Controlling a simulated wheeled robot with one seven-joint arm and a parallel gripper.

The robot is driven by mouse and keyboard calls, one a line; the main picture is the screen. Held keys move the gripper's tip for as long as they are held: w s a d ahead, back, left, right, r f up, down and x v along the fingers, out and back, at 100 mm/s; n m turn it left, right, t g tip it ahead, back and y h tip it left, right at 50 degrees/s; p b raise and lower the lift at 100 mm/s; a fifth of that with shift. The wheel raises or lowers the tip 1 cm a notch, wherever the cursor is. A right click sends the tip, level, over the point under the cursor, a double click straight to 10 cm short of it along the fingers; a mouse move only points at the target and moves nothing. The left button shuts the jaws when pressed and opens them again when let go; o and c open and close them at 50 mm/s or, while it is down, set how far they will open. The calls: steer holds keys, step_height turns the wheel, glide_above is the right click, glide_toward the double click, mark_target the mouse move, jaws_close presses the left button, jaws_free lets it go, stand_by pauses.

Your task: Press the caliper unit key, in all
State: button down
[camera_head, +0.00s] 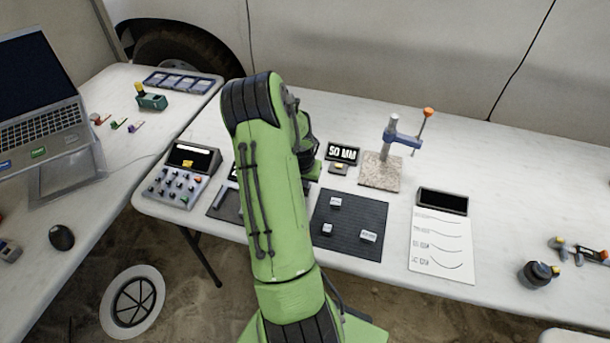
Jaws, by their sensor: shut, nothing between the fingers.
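A small black sign reading "50 MM" (342,153) stands on the long white table, just right of my arm. A small box with a yellow top (339,168) sits right in front of it. I cannot tell whether this is the caliper unit key. No caliper can be clearly made out. A dark flat panel (222,204) shows partly left of my green arm and is cut off by it. My arm reaches over the table. Its wrist part shows beside the sign, but my gripper's fingers are hidden behind the arm.
A stand with a stone base (380,172) and blue clamp is right of the sign. A dark mat (346,240) holds small grey blocks. A paper sheet (442,247) lies right of it. A button box (177,186) with a screen is left. The table's back right is clear.

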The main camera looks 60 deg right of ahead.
steer(key=shift+f+b, duration=0.6)
steer(key=shift+b, duration=0.05)
steer(key=shift+a+f+b, duration=0.15)
steer(key=shift+f+b, duration=0.1)
steer(key=shift+b, duration=0.1)
steer(key=shift+s+a, duration=0.15)
steer(key=r+p, duration=0.3)
steer(key=r, duration=0.1)
steer(key=shift+w+d+r, duration=0.1)
steer(key=shift+w+d, duration=0.15)
steer(key=p+v, duration=0.2)
steer(key=v, duration=0.8)
steer(key=shift+r, duration=0.25)
steer(key=shift+d, duration=0.1)
